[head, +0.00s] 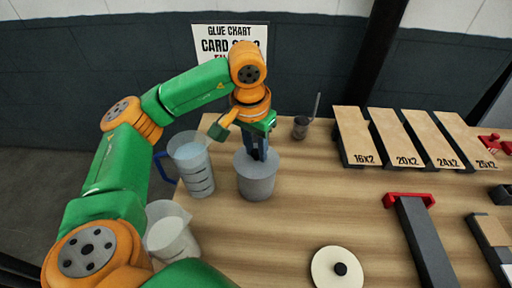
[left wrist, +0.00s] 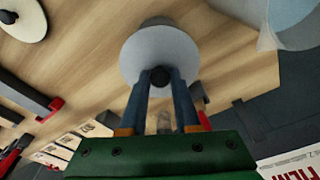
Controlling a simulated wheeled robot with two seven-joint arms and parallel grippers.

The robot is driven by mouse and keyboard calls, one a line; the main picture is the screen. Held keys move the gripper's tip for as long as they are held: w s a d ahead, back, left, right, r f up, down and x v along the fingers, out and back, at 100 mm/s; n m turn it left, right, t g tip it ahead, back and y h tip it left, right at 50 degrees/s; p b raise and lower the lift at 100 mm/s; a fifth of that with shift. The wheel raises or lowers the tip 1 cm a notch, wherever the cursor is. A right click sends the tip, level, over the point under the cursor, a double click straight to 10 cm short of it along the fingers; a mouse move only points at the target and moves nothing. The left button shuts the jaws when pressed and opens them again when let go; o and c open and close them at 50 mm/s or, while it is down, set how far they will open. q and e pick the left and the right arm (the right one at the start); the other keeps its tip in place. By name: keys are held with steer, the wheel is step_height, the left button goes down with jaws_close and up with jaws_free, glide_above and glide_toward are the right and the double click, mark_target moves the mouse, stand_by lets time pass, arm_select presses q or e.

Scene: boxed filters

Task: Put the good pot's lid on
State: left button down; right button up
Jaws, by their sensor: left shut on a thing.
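A grey cylindrical pot (head: 257,185) stands upright near the middle of the table. My left gripper (head: 258,155) is above it, pointing down, with its fingers at the centre of the pot's top. In the left wrist view the fingers (left wrist: 160,80) are shut on the dark knob of a pale grey round lid (left wrist: 150,52). Whether this lid rests on the rim or sits slightly above it, I cannot tell. A cream lid (head: 326,266) with a black knob lies flat at the front of the table; it also shows in the left wrist view (left wrist: 20,28). My right gripper is out of view.
A clear measuring jug (head: 193,174) with a blue handle stands close left of the pot. A whitish jug (head: 170,238) is nearer the front left. A small dark pot (head: 300,128) with a stick stands behind. Labelled boards (head: 355,137) and a red-ended clamp (head: 408,200) are right.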

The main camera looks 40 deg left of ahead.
arm_select(q)
steer(key=c, duration=0.6)
jaws_free()
steer(key=shift+o, duration=0.4)
steer(key=o, duration=0.5)
steer(key=shift+r+p, duration=3.45)
steer(key=shift+r, duration=0.6)
steer(key=shift+f, duration=0.1)
